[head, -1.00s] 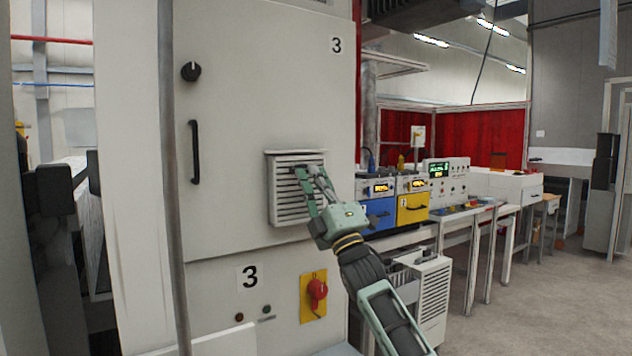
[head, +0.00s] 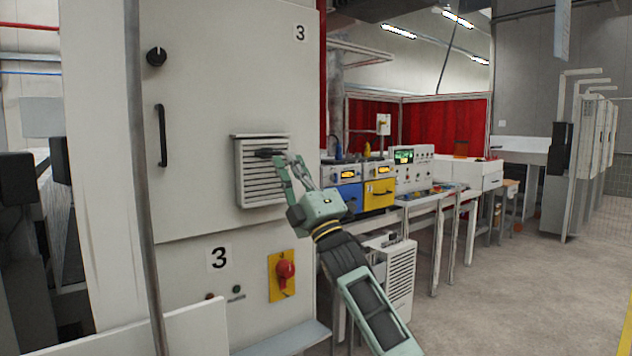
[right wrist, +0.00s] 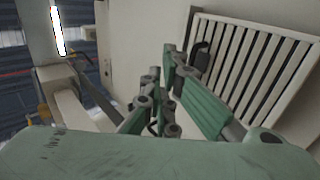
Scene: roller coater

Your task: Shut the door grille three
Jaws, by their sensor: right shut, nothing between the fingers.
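The white slatted grille (head: 262,180) sits on the pale cabinet door (head: 215,90) marked 3. A small dark handle (head: 266,153) lies at its upper right part. The grille stands out a little from the door; I cannot tell whether it is fully closed. My right gripper (head: 288,160) is at the upper right edge of the grille, shut and empty, its fingertips close to the handle; contact is unclear. In the right wrist view the grille slats (right wrist: 262,65) are right of the fingers (right wrist: 170,75). My left gripper is out of view.
A black door handle (head: 162,135) and knob (head: 156,57) are on the left of the door. A red switch (head: 285,270) is below the grille. A bench with blue and yellow units (head: 378,194) stands to the right. The floor (head: 500,290) there is clear.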

